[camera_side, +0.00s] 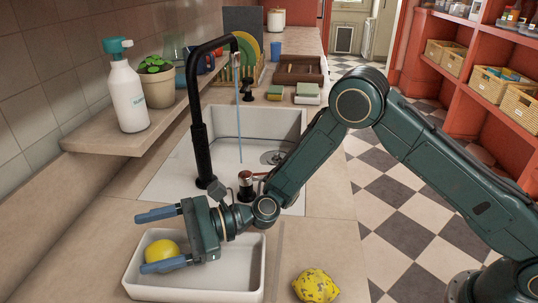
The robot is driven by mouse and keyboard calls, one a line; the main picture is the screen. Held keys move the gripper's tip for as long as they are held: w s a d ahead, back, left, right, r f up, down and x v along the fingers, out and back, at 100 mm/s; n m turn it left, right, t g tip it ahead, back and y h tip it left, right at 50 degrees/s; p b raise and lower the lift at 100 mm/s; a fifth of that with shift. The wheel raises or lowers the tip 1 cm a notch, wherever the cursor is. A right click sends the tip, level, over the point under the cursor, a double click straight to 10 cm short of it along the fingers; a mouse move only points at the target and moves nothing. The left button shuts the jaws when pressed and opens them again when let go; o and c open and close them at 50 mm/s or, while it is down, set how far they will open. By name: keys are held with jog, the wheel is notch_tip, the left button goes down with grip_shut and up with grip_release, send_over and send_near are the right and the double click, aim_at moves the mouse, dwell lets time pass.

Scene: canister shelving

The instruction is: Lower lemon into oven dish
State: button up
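A smooth yellow lemon (161,249) is in the white rectangular oven dish (250,270), towards its left end. My gripper (144,243) reaches over the dish from the right with its two blue fingers wide apart. The near finger covers the lemon's lower edge. The far finger stands clear of the lemon, with a gap between them in the picture. I cannot tell whether the near finger touches the lemon. A second yellow fruit with dark specks (315,286) lies on the counter to the right of the dish.
A sink (170,180) with a tall black faucet (200,140) and running water is behind the dish. A ledge (150,138) at left holds a soap bottle (128,95) and a potted plant (157,85). Sponges (307,92) and a wooden tray (298,68) stand farther back.

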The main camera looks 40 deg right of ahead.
jog(key=shift+r, duration=0.1)
notch_tip(320, 180, up, 20)
dwell(1.2)
jog(key=shift+d, duration=0.1)
jog(key=s+d+n+t+h, duration=0.1)
jog(key=s+d+n+h, duration=0.25)
jog(key=d, duration=0.45)
jog(key=s+d+n+t+h, duration=0.1)
jog(key=s+d+n+h, duration=0.15)
jog(key=d+n, duration=0.35)
jog(key=s+d+n+t+h, duration=0.1)
jog(key=s+d+n+h, duration=0.2)
jog(key=d, duration=0.6)
jog(key=s+d+f+n+g+h, duration=0.1)
jog(key=s+d+f+n+h, duration=0.1)
jog(key=s+d, duration=0.6)
jog(key=s+d+f+n+g+h, duration=0.1)
jog(key=s+d+f+n+h, duration=0.2)
jog(key=s+d, duration=0.6)
notch_tip(320, 180, down, 2)
jog(key=d+h, duration=0.1)
jog(key=h, duration=0.2)
jog(key=shift+s+d+h, duration=0.15)
jog(key=shift+s+h, duration=0.15)
